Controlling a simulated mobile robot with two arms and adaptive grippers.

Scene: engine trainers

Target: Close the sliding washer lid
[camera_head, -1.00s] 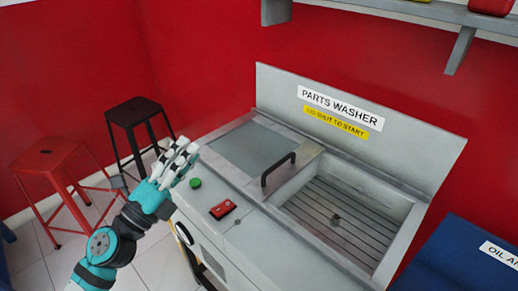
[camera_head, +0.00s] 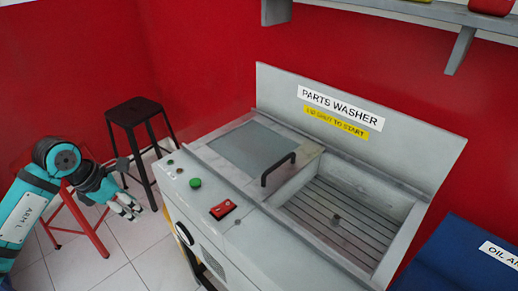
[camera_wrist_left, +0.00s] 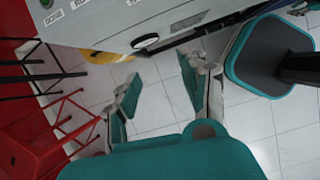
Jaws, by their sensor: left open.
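The parts washer (camera_head: 270,262) stands against the red wall in the head view. Its sliding lid (camera_head: 252,146) is a grey panel with a dark bar handle (camera_head: 278,169) at its right edge. The lid covers the left part of the basin; the right part, with a slatted floor (camera_head: 335,222), is uncovered. My left gripper (camera_head: 128,207) is left of the washer's front, apart from it and from the handle. In the left wrist view its fingers (camera_wrist_left: 160,100) are spread with only floor between them.
A green button (camera_head: 195,183) and a red switch (camera_head: 222,210) sit on the washer's front ledge. A black stool (camera_head: 133,112) and a red stool (camera_head: 75,215) stand to the left. A blue bin (camera_head: 455,262) is at the right, and a shelf (camera_head: 420,12) hangs above.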

